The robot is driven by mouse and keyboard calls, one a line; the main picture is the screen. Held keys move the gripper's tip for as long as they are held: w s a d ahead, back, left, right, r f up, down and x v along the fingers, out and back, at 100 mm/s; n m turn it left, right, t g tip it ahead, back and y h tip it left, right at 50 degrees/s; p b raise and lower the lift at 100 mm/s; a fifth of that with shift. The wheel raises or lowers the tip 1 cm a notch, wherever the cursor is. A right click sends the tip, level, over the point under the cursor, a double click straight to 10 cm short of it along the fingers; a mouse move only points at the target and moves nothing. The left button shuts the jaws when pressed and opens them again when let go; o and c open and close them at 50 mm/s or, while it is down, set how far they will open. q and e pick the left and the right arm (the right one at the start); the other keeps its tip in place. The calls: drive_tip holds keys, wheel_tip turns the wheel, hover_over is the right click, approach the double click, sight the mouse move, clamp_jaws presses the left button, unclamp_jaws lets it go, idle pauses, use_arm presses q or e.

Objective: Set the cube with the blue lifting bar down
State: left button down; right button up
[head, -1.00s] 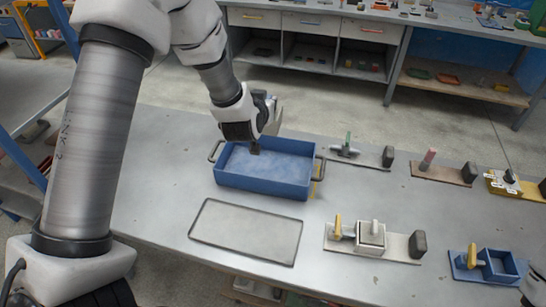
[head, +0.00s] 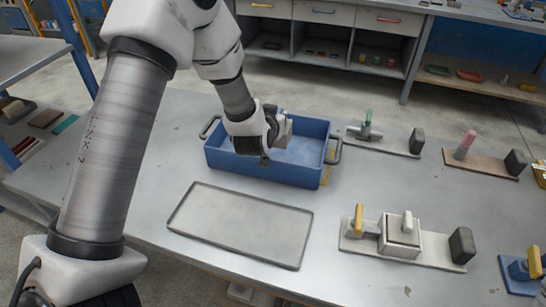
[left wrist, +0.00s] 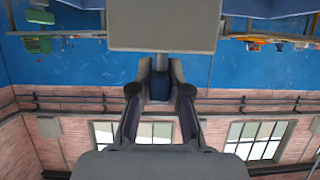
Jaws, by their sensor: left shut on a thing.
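My left gripper (head: 272,128) hangs over the blue bin (head: 225,164) in the head view, largely hidden by its own wrist. In the left wrist view the gripper (left wrist: 160,88) has its fingers closed on a dark blue bar (left wrist: 160,86). A plain grey cube (left wrist: 164,28) is fixed to that bar beyond the fingertips. In the head view only a grey patch beside the wrist shows, and I cannot tell cube from finger there. Whether the cube touches the bin is hidden. My right gripper is not in view.
An empty shallow grey tray (head: 241,226) lies in front of the bin. To its right, a board (head: 352,243) carries a yellow-handled clamp, a light cube and a dark block. More fixtures (head: 387,138) stand behind and to the right. Bare bench lies between them.

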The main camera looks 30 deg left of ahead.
use_arm(q)
wheel_tip(320, 180, down, 8)
drive_tip(key=shift+r, duration=0.1)
drive_tip(key=shift+f, duration=0.25)
drive_tip(key=shift+f, duration=0.1)
drive_tip(key=c, duration=1.1)
unclamp_jaws()
drive_tip(key=shift+c, duration=0.2)
drive_tip(key=shift+s+r, duration=0.15)
drive_tip(key=shift+r, duration=0.05)
drive_tip(key=b+v, duration=0.1)
drive_tip(key=v, duration=1)
drive_tip(key=shift+s+r, duration=0.25)
drive_tip(key=shift+s, duration=0.05)
